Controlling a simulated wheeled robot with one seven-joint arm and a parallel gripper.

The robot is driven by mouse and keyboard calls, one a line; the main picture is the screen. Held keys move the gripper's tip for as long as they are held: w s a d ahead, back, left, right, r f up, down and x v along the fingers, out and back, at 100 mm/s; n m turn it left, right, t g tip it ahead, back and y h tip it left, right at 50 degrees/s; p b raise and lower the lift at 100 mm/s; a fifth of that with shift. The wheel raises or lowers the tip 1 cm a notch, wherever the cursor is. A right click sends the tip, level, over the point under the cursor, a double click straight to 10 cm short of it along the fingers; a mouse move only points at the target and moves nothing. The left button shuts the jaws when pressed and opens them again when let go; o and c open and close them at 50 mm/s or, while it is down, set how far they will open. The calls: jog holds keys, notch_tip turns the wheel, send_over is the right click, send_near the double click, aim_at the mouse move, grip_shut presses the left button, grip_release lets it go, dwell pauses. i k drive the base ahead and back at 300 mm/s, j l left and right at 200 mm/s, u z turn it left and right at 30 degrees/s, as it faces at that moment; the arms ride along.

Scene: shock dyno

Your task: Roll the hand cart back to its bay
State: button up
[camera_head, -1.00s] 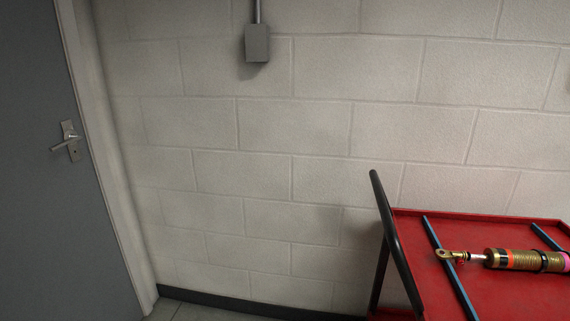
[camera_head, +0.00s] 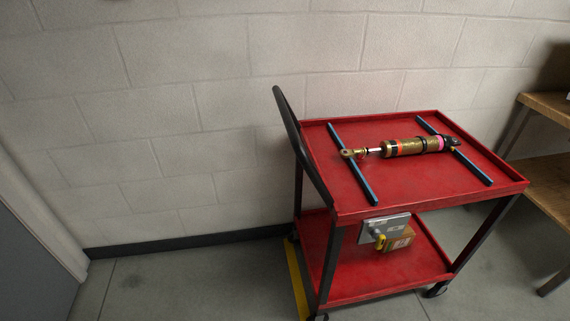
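The hand cart (camera_head: 355,208) stands right of centre in the head view, close to the block wall. It has two red trays, dark legs, black casters and a black push handle (camera_head: 301,143) at its left end. A gold shock absorber (camera_head: 408,146) lies across two blue strips on the top tray. A yellow floor line (camera_head: 297,279) runs beside the cart's left end; the rest of any bay marking is hidden. My gripper is not in view.
A wooden bench (camera_head: 550,103) with a lower shelf stands close to the cart's right. A grey door (camera_head: 28,265) is at the far left. The grey floor (camera_head: 185,285) left of the cart is clear.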

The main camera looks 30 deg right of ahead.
aim_at(344, 265)
jog(key=i+j+u, duration=0.25)
jog(key=i, duration=0.2)
jog(key=i+j+u, duration=0.25)
jog(key=i, duration=0.25)
jog(key=k+l, duration=0.05)
jog(key=l, duration=0.05)
